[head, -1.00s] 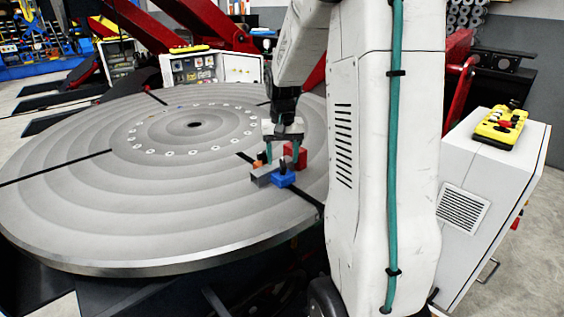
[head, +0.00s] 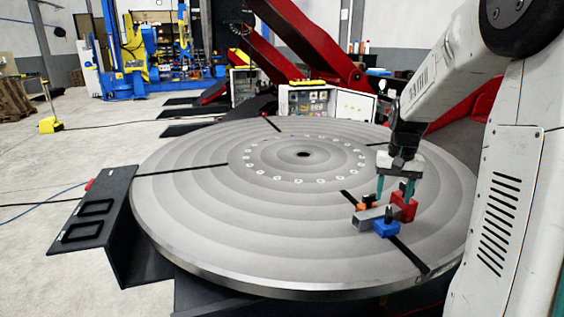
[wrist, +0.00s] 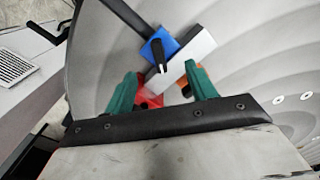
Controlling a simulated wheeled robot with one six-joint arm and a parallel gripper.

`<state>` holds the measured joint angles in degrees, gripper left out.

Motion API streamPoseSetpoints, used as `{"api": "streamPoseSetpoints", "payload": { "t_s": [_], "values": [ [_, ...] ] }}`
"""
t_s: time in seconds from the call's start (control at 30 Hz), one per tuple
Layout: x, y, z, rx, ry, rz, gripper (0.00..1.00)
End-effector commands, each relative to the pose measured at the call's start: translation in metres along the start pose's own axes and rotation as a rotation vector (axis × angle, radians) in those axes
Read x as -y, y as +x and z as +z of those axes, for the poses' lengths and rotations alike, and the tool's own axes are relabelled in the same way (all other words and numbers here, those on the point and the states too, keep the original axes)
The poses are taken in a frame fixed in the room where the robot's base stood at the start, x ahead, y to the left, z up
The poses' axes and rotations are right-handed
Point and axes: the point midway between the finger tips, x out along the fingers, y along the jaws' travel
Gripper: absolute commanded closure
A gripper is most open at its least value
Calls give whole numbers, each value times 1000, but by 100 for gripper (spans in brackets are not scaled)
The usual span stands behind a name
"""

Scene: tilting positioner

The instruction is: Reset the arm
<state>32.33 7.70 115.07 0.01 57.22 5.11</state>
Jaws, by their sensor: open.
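My gripper (head: 395,188) is over the right front part of the round grey turntable (head: 220,215). Its two green fingers are apart, just above a small cluster of blocks. The cluster has a grey bar (head: 368,217), a blue block (head: 386,229) with a black knob, a red block (head: 404,206) and an orange block (head: 367,202). In the wrist view, the fingers (wrist: 163,90) stand apart with the red block (wrist: 149,98) near the left one and the orange block (wrist: 186,85) by the right one. The bar (wrist: 190,52) and blue block (wrist: 160,47) lie beyond the fingertips. Whether the fingers touch any block is unclear.
Red beams (head: 300,38) and a white control cabinet (head: 325,103) stand behind the turntable. A black angled plate (head: 103,222) is at its left edge. A blue and yellow machine (head: 135,55) stands far back. Open floor lies at left.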

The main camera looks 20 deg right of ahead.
Motion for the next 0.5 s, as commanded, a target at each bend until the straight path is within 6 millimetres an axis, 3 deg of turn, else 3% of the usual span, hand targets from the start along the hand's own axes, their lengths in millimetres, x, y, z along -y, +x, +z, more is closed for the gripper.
{"api": "streamPoseSetpoints", "payload": {
  "t_s": [0.13, 0.23, 0.5],
  "values": [
    [0, 2, 5, 21, -10, 2, 44],
    [-2, 10, 27, 73, -21, 6, 44],
    [33, -22, 138, 107, -188, 15, 44]
  ]
}}
